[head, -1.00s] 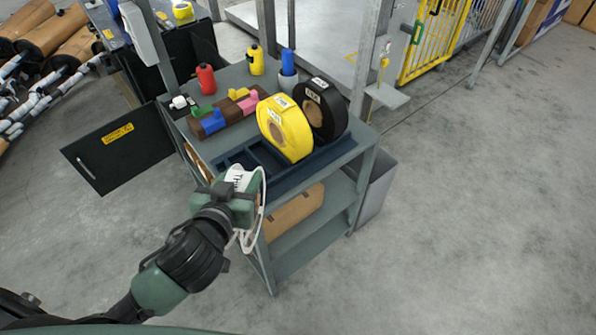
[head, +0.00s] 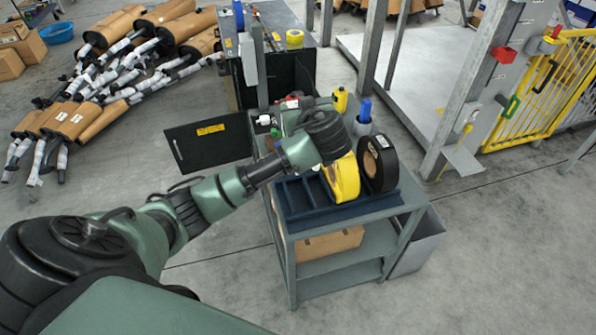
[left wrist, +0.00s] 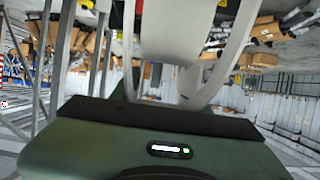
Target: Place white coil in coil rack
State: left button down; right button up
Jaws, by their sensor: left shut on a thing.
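The coil rack (head: 311,217) is a dark blue tray with slots on top of the grey cart. A yellow coil (head: 346,180) and a black coil (head: 384,163) stand upright in its right part; the left slots are empty. My left gripper (head: 297,118) is over the cart's far side, beyond the rack, with its fingers hidden by my own wrist. In the left wrist view, the white coil (left wrist: 178,45) fills the space right in front of the gripper, which is shut on it. The white coil is hidden in the head view. My right gripper is not in view.
A blue bottle (head: 364,110) and a yellow bottle (head: 340,100) stand behind the coils. A grey post (head: 370,55) rises behind the cart. A black panel (head: 208,142) sticks out left. Floor in front and right is clear.

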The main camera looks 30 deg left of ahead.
pick_arm(q)
notch_tip(320, 180, down, 13)
jog(key=shift+a+r+p, duration=0.1)
jog(key=shift+p, duration=0.85)
notch_tip(320, 180, down, 4)
jog(key=shift+r, duration=0.2)
jog(key=shift+f, duration=0.4)
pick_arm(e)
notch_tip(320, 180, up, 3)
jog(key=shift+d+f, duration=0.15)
pick_arm(q)
jog(key=shift+f, duration=0.1)
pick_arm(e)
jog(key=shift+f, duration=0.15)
pick_arm(q)
jog(key=c, duration=0.8)
grip_release()
jog(key=shift+o, duration=0.4)
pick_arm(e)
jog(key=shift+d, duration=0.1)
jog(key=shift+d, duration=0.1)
